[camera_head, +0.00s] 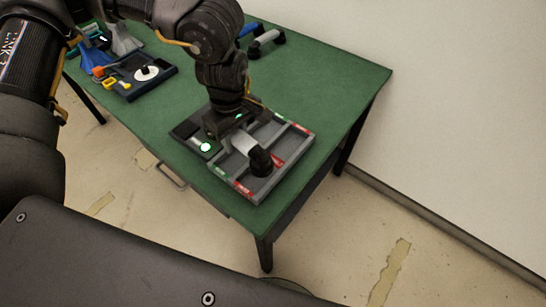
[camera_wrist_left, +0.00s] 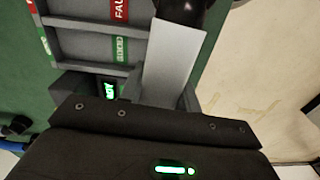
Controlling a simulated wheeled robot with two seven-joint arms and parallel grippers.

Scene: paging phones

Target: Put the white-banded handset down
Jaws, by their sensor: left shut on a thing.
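My left gripper (camera_head: 232,128) is shut on the white-banded handset (camera_head: 243,143), which has a white grip and a black end. The handset is over the near part of a grey divided tray (camera_head: 290,157); I cannot tell whether it touches the tray. In the left wrist view, the white band (camera_wrist_left: 172,62) runs up from the gripper to the black end, beside compartments with a red "FAU…" label and a green label. The gripper hides the handset's other end. My right gripper is not in view.
A dark unit with a lit green button (camera_head: 206,147) stands left of the tray on the green table (camera_head: 325,85). A blue handset (camera_head: 248,30) and another pale-banded handset (camera_head: 267,39) lie at the back. A dark tray (camera_head: 150,85) with small items is at the left.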

